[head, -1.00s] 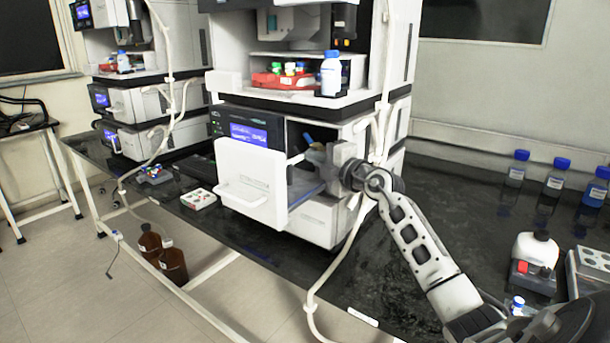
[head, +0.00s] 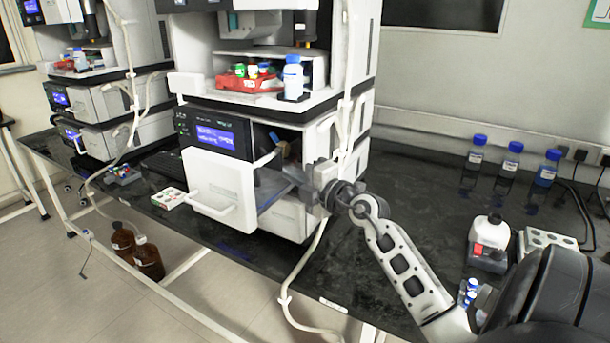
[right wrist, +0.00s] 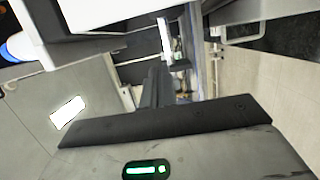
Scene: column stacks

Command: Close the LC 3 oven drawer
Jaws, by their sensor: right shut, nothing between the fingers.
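The oven drawer (head: 218,188) of the nearest column stack is pulled out, its white front with a bar handle standing well forward of the unit. I cannot read a number on this stack. My right gripper (head: 291,172) is shut and empty, just to the right of the open drawer and behind its front panel. I cannot tell whether it touches the drawer. In the right wrist view its dark fingers (right wrist: 158,86) point toward the drawer area. The oven's inside is partly hidden behind the drawer front and my gripper. My left gripper is not in view.
A white tube (head: 312,255) hangs beside the stack, close to my right arm. A blue-capped bottle (head: 292,78) and a red vial tray (head: 252,82) sit above the drawer. Blue-capped bottles (head: 511,162) stand at right. The black bench (head: 420,190) between is mostly clear.

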